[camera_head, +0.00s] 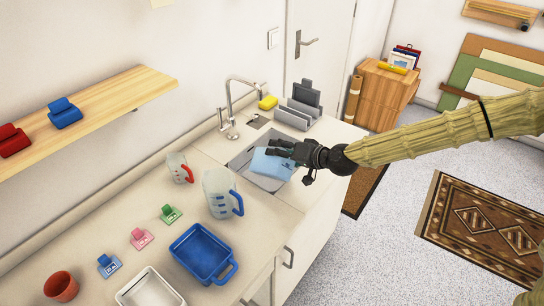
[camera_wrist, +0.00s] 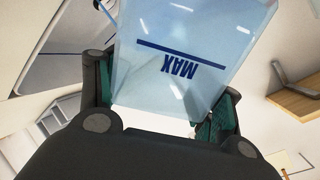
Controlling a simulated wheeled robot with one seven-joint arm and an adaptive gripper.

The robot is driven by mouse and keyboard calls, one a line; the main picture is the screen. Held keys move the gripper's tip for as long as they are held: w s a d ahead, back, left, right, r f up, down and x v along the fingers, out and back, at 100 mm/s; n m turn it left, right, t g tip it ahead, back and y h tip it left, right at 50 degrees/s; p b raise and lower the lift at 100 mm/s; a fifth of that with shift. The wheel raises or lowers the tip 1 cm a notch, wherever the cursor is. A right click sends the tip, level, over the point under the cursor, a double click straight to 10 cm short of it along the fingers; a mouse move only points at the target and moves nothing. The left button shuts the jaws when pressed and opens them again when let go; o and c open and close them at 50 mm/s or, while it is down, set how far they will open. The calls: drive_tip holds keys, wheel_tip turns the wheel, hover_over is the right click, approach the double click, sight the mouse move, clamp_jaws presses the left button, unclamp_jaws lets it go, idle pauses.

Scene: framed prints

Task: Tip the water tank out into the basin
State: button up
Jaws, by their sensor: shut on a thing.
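The water tank (camera_head: 272,165) is a light blue, see-through box. In the wrist view the tank (camera_wrist: 190,45) fills the space between the fingers and bears a dark blue line and the word MAX, upside down in the picture. My gripper (camera_head: 279,149) is shut on the tank. In the head view the tank is over the sunken basin (camera_head: 240,163) in the counter and covers much of it. Whether the tank touches the basin, and whether water is in it or flowing out, I cannot tell.
A tap (camera_head: 231,108) stands behind the basin, with a yellow sponge (camera_head: 267,102) and a grey rack (camera_head: 298,110) beyond. A clear jug with a blue handle (camera_head: 218,195) and a smaller red-handled jug (camera_head: 179,168) stand left of the basin. A blue tray (camera_head: 203,255) lies nearer.

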drive_tip(key=shift+w+d+r+m+g+p, duration=0.25)
drive_tip(key=shift+w+r+m+g+p, duration=0.25)
drive_tip(key=shift+w+m+g+p, duration=0.35)
idle(1.5)
drive_tip(key=shift+w+d+r+m+g+y+b, duration=0.15)
drive_tip(key=shift+w+d+m+g+b, duration=0.1)
drive_tip(key=shift+w+b, duration=0.3)
drive_tip(key=shift+w+d+f+m+g+y+b, duration=0.1)
drive_tip(key=shift+w+d+m+y+b, duration=0.1)
drive_tip(key=shift+w+b, duration=0.35)
drive_tip(key=shift+w+d+r+m+g+b, duration=0.1)
drive_tip(key=shift+w+d+m+g+b, duration=0.15)
drive_tip(key=shift+w+m+g+b, duration=0.5)
idle(1.3)
